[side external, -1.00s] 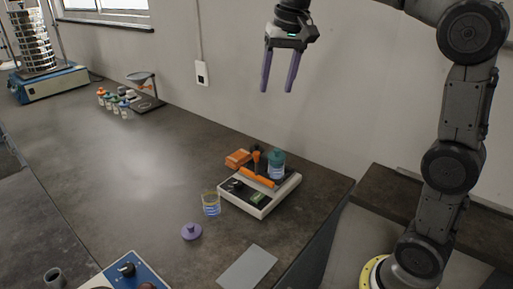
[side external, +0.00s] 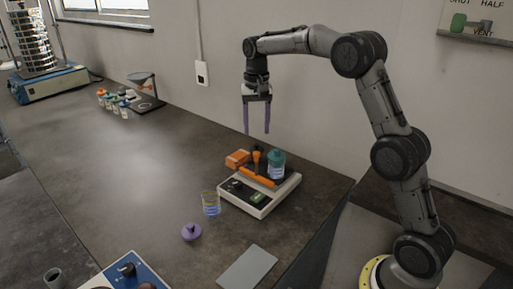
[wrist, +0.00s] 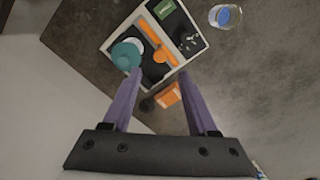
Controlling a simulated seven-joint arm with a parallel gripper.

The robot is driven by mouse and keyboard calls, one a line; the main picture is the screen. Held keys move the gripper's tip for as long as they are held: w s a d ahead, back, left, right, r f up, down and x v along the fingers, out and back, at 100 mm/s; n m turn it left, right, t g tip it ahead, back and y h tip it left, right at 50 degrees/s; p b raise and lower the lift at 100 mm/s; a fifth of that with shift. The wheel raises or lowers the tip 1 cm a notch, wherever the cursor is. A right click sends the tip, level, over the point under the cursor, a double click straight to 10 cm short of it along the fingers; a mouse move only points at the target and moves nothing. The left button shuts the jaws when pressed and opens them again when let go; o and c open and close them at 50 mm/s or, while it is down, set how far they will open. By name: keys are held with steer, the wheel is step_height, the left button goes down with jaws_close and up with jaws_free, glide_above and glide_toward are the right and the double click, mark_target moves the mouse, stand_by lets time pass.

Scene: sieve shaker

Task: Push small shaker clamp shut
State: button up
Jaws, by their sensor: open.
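The small shaker (side external: 259,197) is a pale box with a dark top near the table's right end. Its orange clamp bar (side external: 257,177) lies across the top, and an orange-and-black upright part (side external: 256,157) stands behind it. A teal-capped jar (side external: 276,165) stands on the shaker beside the clamp. The wrist view shows the clamp (wrist: 166,38) and the teal cap (wrist: 126,55) from above. My gripper (side external: 256,133) is open and empty, above the shaker and touching nothing. Its purple fingers point down. I cannot tell how far the clamp is closed.
An orange block (side external: 238,158) sits behind the shaker. A glass beaker (side external: 211,203), a purple stopper (side external: 191,232) and a grey plate (side external: 247,268) lie in front. A blue control box (side external: 128,272) is at the front edge. The table's middle left is clear.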

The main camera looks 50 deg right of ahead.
mark_target(257, 152)
step_height(257, 152, down, 8)
steer(key=shift+r, duration=0.15)
stand_by(0.3)
jaws_close()
stand_by(1.3)
